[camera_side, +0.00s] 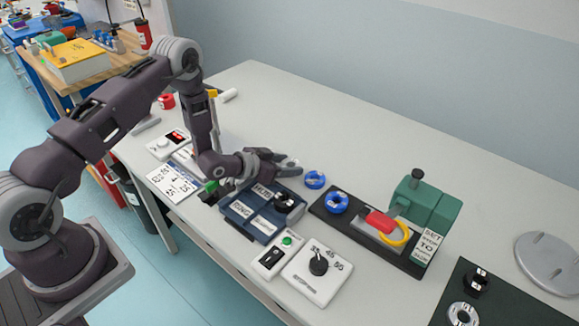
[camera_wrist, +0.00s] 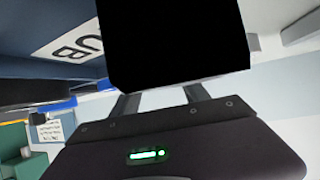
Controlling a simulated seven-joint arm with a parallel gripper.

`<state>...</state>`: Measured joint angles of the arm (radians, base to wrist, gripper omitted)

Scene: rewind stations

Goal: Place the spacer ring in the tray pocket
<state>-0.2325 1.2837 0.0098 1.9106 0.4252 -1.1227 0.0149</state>
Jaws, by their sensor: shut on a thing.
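My gripper (camera_side: 288,168) is low over the table, behind the blue-grey tray (camera_side: 232,212). In the wrist view its two grey fingers reach a plain black block-like shape (camera_wrist: 172,45), on which it is shut. That shape hides much of the view, and I cannot tell what it is. Two blue rings show: one (camera_side: 315,180) on the table just right of the gripper, one (camera_side: 336,203) on a black base plate. A grey ring (camera_side: 463,314) lies on the dark mat. I cannot tell which is the spacer ring. The tray carries white labels and a black part (camera_side: 284,202).
A green press (camera_side: 424,205) stands on the base plate with a red part and a yellow ring (camera_side: 397,236). A dial box (camera_side: 318,272) and a green-button box (camera_side: 278,256) are in front. A grey disc (camera_side: 550,262) is far right.

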